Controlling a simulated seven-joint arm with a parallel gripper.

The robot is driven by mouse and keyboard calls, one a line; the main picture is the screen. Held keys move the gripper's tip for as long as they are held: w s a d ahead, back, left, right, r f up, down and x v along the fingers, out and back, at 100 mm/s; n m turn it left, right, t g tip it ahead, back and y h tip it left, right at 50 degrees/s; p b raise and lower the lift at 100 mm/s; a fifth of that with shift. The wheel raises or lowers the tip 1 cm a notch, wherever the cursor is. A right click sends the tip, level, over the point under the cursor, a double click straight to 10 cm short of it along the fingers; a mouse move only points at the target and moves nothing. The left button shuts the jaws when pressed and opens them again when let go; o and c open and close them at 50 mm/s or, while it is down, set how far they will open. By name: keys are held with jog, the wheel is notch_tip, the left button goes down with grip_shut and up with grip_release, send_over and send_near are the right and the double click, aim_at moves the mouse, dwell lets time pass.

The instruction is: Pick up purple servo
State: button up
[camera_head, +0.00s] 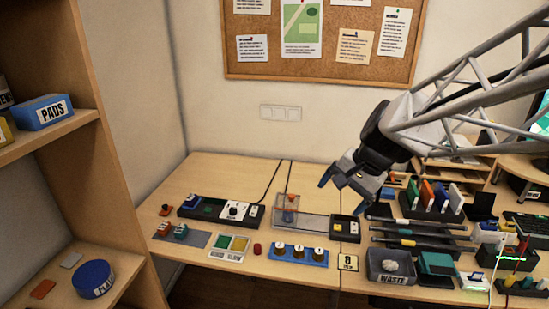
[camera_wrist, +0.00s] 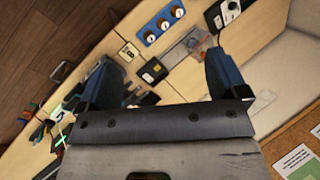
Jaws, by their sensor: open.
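My gripper (camera_head: 345,190) is open and empty, held above the back of the table, right of the clear cover. Its two blue fingers stand wide apart in the wrist view (camera_wrist: 162,64). A small bluish-purple part (camera_head: 289,215), which may be the purple servo, shows low inside a clear cover (camera_head: 287,202) with an orange top. It is too small to be sure. An orange part (camera_head: 163,228) and a teal part (camera_head: 181,231), which look like small servos, sit on a grey mat at the left. No purple servo can be made out in the wrist view.
A black panel with a white dial (camera_head: 235,210) lies behind the mat. A blue block with several knobs (camera_head: 298,254) is at the front. The grey WASTE bin (camera_head: 391,280), black rails (camera_head: 420,240) and upright coloured items crowd the right. A wooden shelf (camera_head: 100,120) stands left.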

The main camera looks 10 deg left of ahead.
jog(key=w+a+f+m+g+y, duration=0.1)
jog(key=w+a+f+m+y, duration=0.3)
jog(key=w+a, duration=0.75)
jog(key=w+a+f+m+y, duration=0.15)
jog(key=w+a+f, duration=0.45)
jog(key=w+a, duration=0.6)
jog(key=m+y, duration=0.3)
jog(key=m, duration=0.5)
send_near(191, 200)
jog(key=shift+w+d, duration=0.1)
jog(key=shift+w, duration=1.15)
jog(key=shift+w+a+f, duration=0.15)
jog(key=shift+a+f, duration=0.3)
jog(key=shift+f, duration=0.05)
jog(key=shift+x, duration=1.15)
jog(key=shift+a, duration=0.1)
